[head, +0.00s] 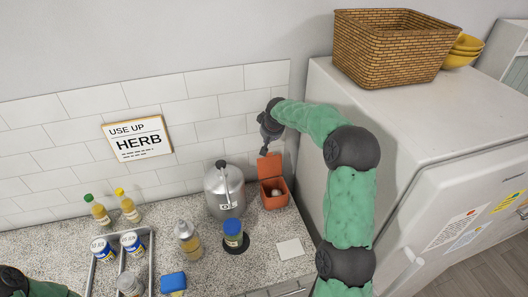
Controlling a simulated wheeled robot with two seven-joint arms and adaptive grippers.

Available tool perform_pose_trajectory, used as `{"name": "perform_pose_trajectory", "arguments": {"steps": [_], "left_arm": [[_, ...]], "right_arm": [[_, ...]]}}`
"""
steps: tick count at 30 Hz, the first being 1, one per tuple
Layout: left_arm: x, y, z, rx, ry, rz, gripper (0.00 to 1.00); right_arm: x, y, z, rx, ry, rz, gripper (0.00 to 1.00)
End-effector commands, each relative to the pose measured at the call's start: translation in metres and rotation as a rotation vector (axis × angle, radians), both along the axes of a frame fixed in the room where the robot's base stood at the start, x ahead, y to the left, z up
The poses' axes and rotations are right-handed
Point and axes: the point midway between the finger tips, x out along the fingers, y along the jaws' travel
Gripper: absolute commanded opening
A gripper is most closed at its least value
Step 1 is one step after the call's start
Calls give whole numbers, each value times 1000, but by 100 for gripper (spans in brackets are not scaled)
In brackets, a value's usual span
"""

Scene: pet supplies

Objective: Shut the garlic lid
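An orange-red garlic box (274,201) stands on the counter near the back wall, left of the fridge. Its lid (270,167) is open and stands up at the back of the box. Pale garlic shows inside the box. My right gripper (265,150) hangs just above and behind the raised lid, fingers pointing down. It looks close to the lid's top edge, but I cannot tell whether they touch. The fingers are too small to show whether they are open or shut. Only a bit of my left arm shows at the bottom left; its gripper is out of view.
A steel canister (223,191) stands close left of the box. A blue-lidded jar (233,233) on a dark round base and a white square tile (291,249) are in front. The fridge (420,130) stands right. A metal rack (151,262) holds jars at left.

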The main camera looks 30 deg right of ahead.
Motion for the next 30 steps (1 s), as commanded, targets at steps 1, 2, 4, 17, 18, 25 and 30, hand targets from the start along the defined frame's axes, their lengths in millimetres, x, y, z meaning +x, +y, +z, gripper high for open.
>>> {"name": "perform_pose_trajectory", "arguments": {"steps": [1,2,4,17,18,25,30], "left_arm": [[0,0,-1,0,-1,0,40],[0,0,-1,0,-1,0,40],[0,0,1,0,-1,0,40],[1,0,9,0,-1,0,40],[1,0,10,0,-1,0,40],[1,0,12,0,-1,0,40],[1,0,12,0,-1,0,40]], "right_arm": [[1,-1,-2,-1,-1,0,0],[1,-1,-3,-1,0,0,0],[4,-1,-6,-1,0,0,0],[33,-8,-63,0,1,0,0],[36,-9,-67,0,1,0,0],[45,-11,-84,0,0,-1,0],[47,-12,-87,0,-1,-1,0]]}}
